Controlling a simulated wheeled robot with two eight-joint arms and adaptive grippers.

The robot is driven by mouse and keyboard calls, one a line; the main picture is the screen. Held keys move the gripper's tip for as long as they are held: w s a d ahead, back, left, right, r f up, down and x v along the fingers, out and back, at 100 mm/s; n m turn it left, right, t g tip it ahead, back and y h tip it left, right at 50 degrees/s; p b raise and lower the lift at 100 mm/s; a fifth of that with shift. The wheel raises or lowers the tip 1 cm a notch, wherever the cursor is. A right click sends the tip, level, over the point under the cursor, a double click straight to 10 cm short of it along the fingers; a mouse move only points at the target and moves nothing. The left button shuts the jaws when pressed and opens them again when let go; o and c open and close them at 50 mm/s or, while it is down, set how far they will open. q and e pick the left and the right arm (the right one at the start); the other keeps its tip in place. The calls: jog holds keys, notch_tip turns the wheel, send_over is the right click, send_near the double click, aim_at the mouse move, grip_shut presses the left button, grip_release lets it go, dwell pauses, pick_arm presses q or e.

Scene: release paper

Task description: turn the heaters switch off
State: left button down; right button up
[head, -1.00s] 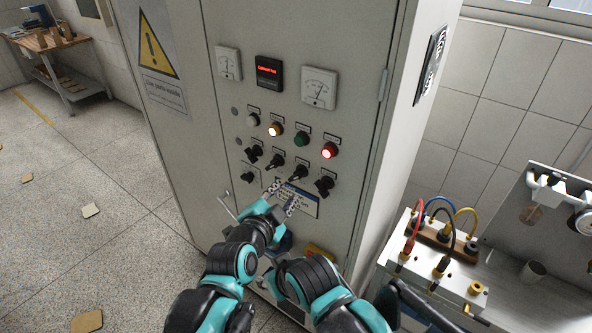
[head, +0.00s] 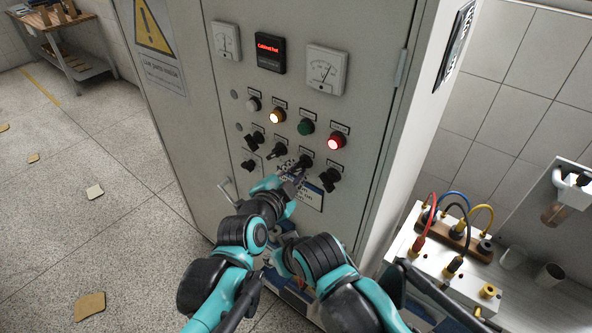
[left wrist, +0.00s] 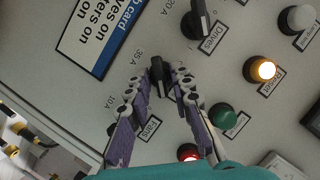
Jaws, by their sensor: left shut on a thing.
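The grey cabinet (head: 222,140) has a row of black rotary switches under its lamps. My left gripper (head: 298,176) is at the third switch from the left (head: 305,161), below the green lamp (head: 306,127). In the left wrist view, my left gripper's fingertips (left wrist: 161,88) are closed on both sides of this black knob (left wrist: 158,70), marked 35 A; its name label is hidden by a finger. The neighbouring switches are labelled Drives (left wrist: 199,20) and Fans, the latter largely hidden. I cannot see my right gripper; part of my right arm shows low in the head view.
A white and blue card (left wrist: 102,32) is fixed below the switches. The amber lamp (head: 276,117) and red lamp (head: 336,143) are lit. A bench with coloured cables (head: 455,240) stands at the right. Floor on the left is open, with a few loose pieces (head: 90,305).

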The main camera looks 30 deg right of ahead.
dwell(0.4)
pick_arm(q)
jog(key=shift+w+r+n+g+p, duration=0.1)
jog(key=shift+r+n+g+p, duration=0.1)
jog(key=shift+n+g+p, duration=0.7)
jog(key=shift+n+p, duration=0.35)
jog(key=shift+n, duration=0.05)
jog(key=n+g, duration=0.1)
jog(key=n+g+p, duration=0.1)
jog(key=n, duration=0.1)
jog(key=shift+w+a+h, duration=0.1)
jog(key=shift+w+h, duration=0.1)
jog(key=shift+h, duration=0.2)
jog(key=n+g+h, duration=0.1)
jog(key=n+g, duration=0.1)
jog(key=n, duration=0.1)
jog(key=shift+w+f, duration=0.1)
jog(key=shift+f, duration=0.05)
jog(key=shift+f+n+g+h, duration=0.1)
jog(key=shift+n+g+h, duration=0.75)
jog(key=shift+n, duration=0.95)
